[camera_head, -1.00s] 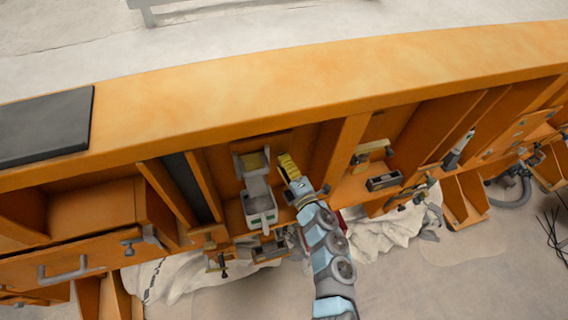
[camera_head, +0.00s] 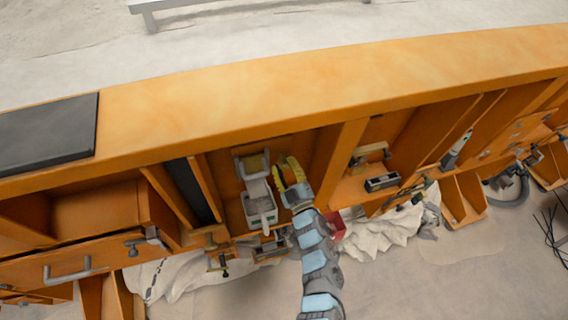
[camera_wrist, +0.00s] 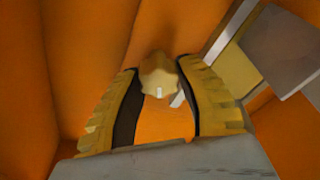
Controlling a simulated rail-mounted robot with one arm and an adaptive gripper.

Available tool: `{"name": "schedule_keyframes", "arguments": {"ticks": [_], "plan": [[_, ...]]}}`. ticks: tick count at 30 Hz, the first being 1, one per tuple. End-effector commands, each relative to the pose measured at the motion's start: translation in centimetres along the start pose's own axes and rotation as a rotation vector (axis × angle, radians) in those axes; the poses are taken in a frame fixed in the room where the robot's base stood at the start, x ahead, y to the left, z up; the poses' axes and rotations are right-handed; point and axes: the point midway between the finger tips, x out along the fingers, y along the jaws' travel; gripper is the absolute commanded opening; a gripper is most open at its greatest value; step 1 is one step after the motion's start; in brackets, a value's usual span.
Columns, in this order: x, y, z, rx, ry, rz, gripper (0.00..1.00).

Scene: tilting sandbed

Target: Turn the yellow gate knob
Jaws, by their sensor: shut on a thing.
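The yellow gate knob (camera_wrist: 159,76) is faceted and pale yellow with a small white mark. In the wrist view it sits between the tips of my gripper's yellow fingers with dark inner pads (camera_wrist: 160,90). My gripper is shut on it. In the head view my gripper (camera_head: 291,170) reaches into an orange bay of the bench, right beside a grey metal chute assembly (camera_head: 258,190). The knob is hidden there behind my fingers.
Orange walls stand close around the fingers. The grey and yellow metal part (camera_wrist: 258,58) is close on the right in the wrist view. A drawer with a grey handle (camera_head: 67,272) is at the left. A small dark box (camera_head: 382,182) sits in the bay to the right.

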Motion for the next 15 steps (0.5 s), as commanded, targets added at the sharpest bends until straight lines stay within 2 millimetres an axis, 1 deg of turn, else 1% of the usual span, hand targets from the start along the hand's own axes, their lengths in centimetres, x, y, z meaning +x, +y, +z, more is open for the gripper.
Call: {"name": "schedule_keyframes", "arguments": {"ticks": [6,15], "plan": [[-0.05,0.05,0.08,0.161,-0.004,0.028,0.01],[-0.07,-0.03,0.12,0.295,-0.004,0.051,0.01]]}}
